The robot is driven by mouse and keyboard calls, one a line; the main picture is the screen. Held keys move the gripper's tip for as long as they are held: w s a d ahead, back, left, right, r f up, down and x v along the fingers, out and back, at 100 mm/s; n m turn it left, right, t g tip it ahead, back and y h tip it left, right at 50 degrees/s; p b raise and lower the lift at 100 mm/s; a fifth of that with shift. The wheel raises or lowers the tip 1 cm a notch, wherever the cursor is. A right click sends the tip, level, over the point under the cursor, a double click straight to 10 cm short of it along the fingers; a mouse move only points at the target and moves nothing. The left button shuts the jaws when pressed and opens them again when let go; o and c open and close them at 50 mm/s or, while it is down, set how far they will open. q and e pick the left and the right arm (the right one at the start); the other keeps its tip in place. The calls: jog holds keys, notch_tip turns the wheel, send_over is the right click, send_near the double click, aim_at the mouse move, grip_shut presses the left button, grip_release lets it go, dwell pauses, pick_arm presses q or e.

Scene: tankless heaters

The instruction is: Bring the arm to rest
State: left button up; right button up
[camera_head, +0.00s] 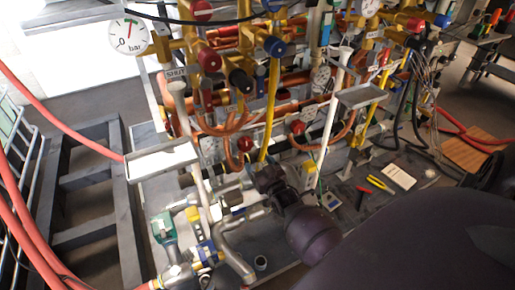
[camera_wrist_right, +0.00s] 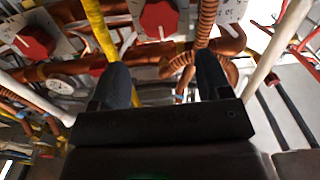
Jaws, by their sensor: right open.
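My right arm (camera_head: 400,245) comes in dark purple from the lower right of the head view, in front of the pipework. My right gripper (camera_head: 268,178) is small and dark there, among the pipes near the middle. In the right wrist view the two dark fingers of the right gripper (camera_wrist_right: 164,75) stand well apart. I see nothing held between them. Copper pipes (camera_wrist_right: 155,60) and a yellow pipe (camera_wrist_right: 99,28) show beyond the fingers. I cannot tell whether the fingers touch any pipe. My left gripper is not in view.
Brass valves, pipes and hoses crowd around the gripper. A pressure gauge (camera_head: 129,35) is at the upper left. Yellow-handled pliers (camera_head: 380,184) and a white notepad (camera_head: 399,177) lie on the board. Red hoses (camera_head: 48,112) cross the left.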

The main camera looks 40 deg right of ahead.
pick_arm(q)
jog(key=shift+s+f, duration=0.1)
pick_arm(e)
jog(key=shift+s, duration=0.1)
jog(key=s+a+r+n+g+y+p, duration=0.2)
jog(key=s+a+r+n+y, duration=0.15)
jog(key=s+a, duration=0.35)
jog(key=s+a+g+p, duration=0.1)
jog(key=s+a+g, duration=0.1)
jog(key=s, duration=0.9)
jog(key=s+a+f+g+p, duration=0.1)
jog(key=s+a, duration=0.4)
jog(key=s, duration=0.6)
jog(key=shift+f+g+y+p, duration=0.3)
jog(key=shift+g+y+p, duration=0.15)
jog(key=shift+g, duration=0.25)
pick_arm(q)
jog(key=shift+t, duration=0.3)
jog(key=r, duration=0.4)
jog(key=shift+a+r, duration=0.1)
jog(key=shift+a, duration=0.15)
pick_arm(e)
jog(key=shift+a, duration=0.1)
jog(key=shift+c, duration=0.5)
